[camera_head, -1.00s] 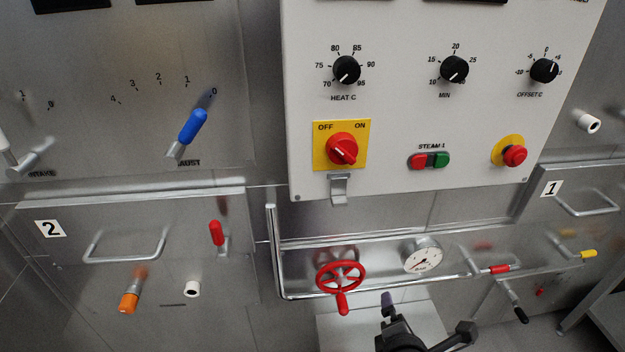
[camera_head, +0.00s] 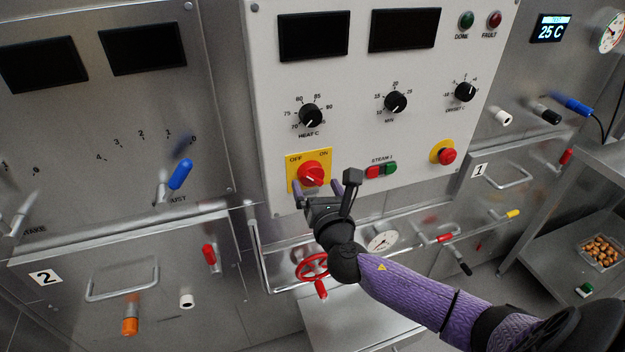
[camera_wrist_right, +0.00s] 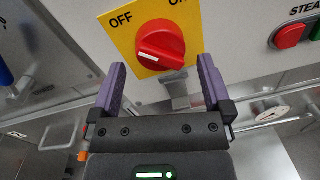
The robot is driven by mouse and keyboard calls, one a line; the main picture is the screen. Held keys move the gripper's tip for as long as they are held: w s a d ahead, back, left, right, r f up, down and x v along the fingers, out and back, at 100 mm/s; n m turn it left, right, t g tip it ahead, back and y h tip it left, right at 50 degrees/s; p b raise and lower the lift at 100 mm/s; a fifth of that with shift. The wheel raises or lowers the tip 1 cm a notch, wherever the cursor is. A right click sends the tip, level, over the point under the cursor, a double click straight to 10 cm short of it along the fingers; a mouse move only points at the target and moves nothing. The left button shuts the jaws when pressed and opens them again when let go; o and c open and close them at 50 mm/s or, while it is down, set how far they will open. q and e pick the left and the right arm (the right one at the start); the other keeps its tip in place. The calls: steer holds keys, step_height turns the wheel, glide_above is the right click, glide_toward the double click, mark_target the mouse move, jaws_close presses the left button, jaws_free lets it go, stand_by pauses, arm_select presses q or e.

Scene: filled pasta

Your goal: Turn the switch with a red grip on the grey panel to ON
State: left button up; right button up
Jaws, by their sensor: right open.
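The switch has a red grip (camera_head: 311,174) on a yellow plate (camera_head: 294,159), marked OFF at left and ON at right, low on the grey panel (camera_head: 350,140). In the right wrist view the red grip (camera_wrist_right: 160,45) lies just beyond and between the fingertips. Its white line slants from upper left to lower right; the ON label is partly cut off. My right gripper (camera_head: 318,189) is open, with purple fingers spread just below the grip. In the right wrist view the right gripper (camera_wrist_right: 162,68) holds nothing. I cannot tell if it touches the grip. My left gripper is out of view.
A metal hasp (camera_wrist_right: 178,88) hangs below the yellow plate. Red and green STEAM buttons (camera_head: 381,170) and a red emergency button (camera_head: 446,156) sit to the right. A red handwheel (camera_head: 312,266) and a gauge (camera_head: 383,240) lie below, near a metal rail.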

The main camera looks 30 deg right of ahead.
steer(key=shift+x, duration=1.25)
steer(key=shift+c, duration=0.3)
steer(key=c, duration=1.1)
steer(key=shift+o, duration=0.2)
